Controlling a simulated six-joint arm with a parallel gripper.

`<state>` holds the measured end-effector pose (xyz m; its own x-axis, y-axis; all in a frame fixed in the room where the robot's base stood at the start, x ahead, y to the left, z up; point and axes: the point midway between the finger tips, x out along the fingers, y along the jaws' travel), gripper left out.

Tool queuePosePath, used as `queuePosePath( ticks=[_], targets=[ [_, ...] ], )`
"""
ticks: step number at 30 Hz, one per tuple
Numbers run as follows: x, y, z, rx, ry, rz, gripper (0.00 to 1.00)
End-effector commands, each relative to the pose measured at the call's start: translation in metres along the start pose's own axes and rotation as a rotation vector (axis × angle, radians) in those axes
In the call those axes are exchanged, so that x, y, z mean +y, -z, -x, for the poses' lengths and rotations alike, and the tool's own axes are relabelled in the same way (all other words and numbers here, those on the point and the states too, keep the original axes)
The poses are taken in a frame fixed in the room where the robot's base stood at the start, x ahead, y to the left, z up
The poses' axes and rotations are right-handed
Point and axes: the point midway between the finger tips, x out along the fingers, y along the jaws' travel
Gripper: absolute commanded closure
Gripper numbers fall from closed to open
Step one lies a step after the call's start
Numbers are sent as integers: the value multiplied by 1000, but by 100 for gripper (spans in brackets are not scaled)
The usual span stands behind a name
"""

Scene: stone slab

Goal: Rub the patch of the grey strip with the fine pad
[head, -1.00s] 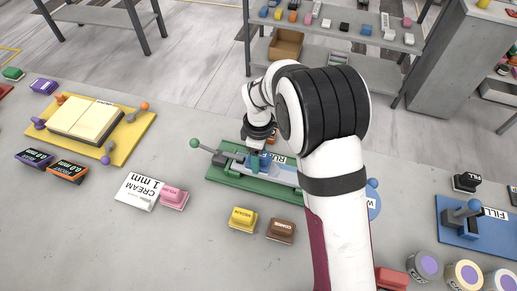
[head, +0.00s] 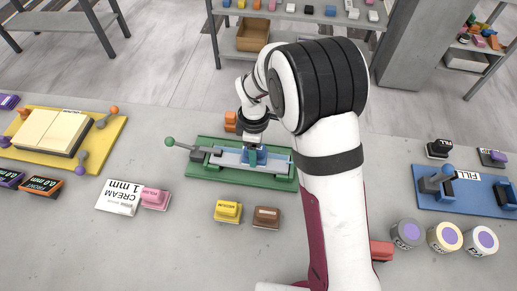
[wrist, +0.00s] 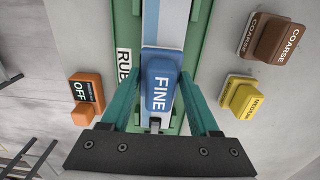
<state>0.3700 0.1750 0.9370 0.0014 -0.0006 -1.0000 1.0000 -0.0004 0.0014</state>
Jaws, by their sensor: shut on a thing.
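The blue fine pad (wrist: 159,82), marked FINE, is held between the fingers of my gripper (wrist: 161,100), which is shut on it. In the head view my gripper (head: 254,148) is over the green board, with the pad (head: 255,158) low on the grey strip (head: 229,157). The pad appears to rest on the strip, but contact is hard to confirm. The strip (wrist: 149,22) runs beneath the pad in the wrist view, with a blue area alongside pale grey. The patch's part under the pad is hidden.
The green board (head: 205,175) has a lever clamp with a round green knob (head: 169,141). Yellow medium (head: 228,210), brown coarse (head: 266,216) and pink (head: 155,197) pads sit in front. An orange OFF block (wrist: 86,97) is beside the board.

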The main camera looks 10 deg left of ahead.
Motion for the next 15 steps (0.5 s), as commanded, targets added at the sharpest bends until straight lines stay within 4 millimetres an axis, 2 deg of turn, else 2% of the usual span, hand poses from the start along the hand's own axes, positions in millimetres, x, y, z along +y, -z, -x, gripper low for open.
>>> queuePosePath(
  ticks=[15],
  targets=[
    [0, 48, 0, 0, 0, 2, 90]
  ],
)
